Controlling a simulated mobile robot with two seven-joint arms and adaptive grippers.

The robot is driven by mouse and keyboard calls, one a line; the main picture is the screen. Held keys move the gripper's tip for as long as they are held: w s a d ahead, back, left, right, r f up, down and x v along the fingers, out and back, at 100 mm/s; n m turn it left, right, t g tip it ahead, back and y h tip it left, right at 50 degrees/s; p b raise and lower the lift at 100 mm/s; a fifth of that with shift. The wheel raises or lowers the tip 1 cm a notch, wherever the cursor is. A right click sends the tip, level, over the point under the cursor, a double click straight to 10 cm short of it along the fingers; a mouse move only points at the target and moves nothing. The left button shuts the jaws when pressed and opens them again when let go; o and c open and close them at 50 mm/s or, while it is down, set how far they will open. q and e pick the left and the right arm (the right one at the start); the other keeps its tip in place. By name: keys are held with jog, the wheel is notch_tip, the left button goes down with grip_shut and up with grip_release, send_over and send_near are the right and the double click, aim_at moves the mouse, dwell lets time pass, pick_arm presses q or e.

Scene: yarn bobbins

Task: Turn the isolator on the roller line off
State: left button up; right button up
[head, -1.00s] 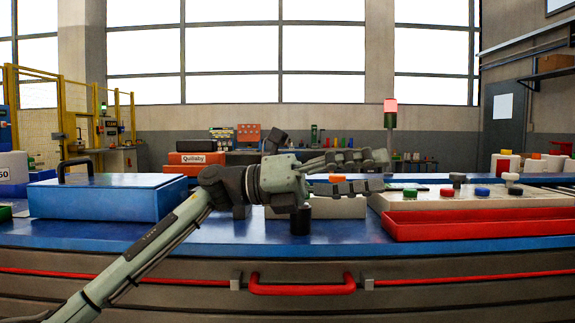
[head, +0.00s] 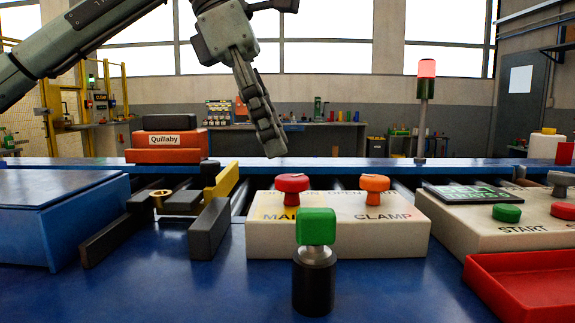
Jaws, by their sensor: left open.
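A red knob (head: 292,187) stands on a low cream box (head: 340,240), over a yellow patch with partly hidden lettering that begins "MAI". An orange knob (head: 375,187) stands to its right on the same box, by the word "CLAMP". I cannot read which way either knob is set. My left gripper (head: 272,140) hangs from the upper left, fingers pointing down, above and behind the red knob in the picture. It is open and empty and touches no knob. My right gripper is not in view.
A green-topped black post (head: 315,285) stands in front of the box and hides part of its face. A blue case (head: 60,215) is at left, dark metal blocks (head: 208,228) beside the box. A red tray (head: 525,285) and a START panel (head: 470,222) are at right.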

aim_at(292, 177)
pick_arm(q)
jog(key=x, duration=0.4)
jog(key=shift+f, duration=0.1)
jog(key=shift+d+f, duration=0.25)
jog(key=shift+f, duration=0.2)
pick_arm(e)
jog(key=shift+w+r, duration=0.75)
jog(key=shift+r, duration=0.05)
pick_arm(q)
jog(key=c, duration=1.1)
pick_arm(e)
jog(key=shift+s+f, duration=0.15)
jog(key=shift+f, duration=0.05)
